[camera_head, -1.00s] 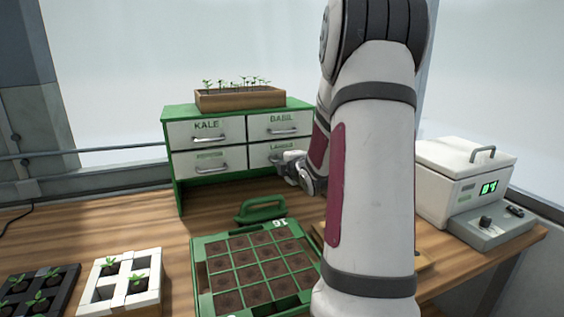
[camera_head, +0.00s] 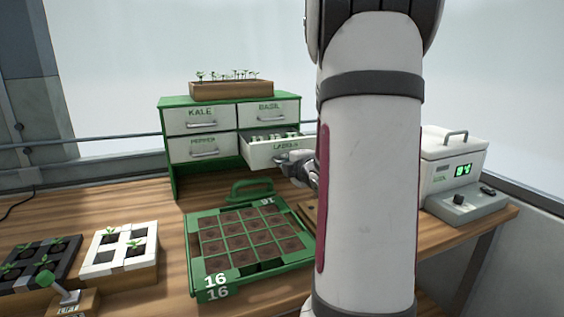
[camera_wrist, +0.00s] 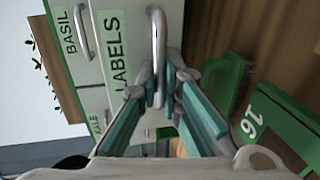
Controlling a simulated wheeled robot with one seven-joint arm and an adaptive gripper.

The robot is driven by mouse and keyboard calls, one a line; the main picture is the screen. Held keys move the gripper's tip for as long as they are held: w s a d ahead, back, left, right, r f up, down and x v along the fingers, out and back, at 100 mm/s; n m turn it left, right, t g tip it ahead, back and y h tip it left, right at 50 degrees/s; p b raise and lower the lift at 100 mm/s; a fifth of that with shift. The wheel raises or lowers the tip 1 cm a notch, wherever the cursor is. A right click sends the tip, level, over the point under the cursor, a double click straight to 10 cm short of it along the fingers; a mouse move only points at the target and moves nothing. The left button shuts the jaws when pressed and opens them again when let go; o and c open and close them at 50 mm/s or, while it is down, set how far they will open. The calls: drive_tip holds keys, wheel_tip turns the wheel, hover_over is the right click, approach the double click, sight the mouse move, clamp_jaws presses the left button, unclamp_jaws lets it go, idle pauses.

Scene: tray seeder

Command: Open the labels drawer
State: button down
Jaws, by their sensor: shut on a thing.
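The labels drawer (camera_head: 275,151) is the lower right drawer of a green cabinet (camera_head: 172,178). It is pulled part way out, and small pale items show inside it. In the wrist view its white front (camera_wrist: 122,45) with the word LABELS lies close to my gripper. My gripper (camera_wrist: 162,88) is shut on the metal handle (camera_wrist: 157,35) of this drawer, with the bar between its teal fingers. In the head view my gripper (camera_head: 300,175) is at the drawer's front, partly hidden by my arm.
The KALE (camera_head: 202,118), BASIL (camera_head: 268,112) and PEPPER (camera_head: 203,147) drawers are shut. A seedling box (camera_head: 230,91) sits on the cabinet. A green-framed soil tray (camera_head: 209,285) lies in front. A white box with a green display (camera_head: 455,148) stands at right.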

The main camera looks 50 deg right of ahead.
drive_tip(key=shift+s+a, duration=0.35)
drive_tip(key=shift+s, duration=0.3)
drive_tip(key=c, duration=2)
unclamp_jaws()
drive_tip(key=v, duration=1.2)
drive_tip(key=shift+w, duration=0.1)
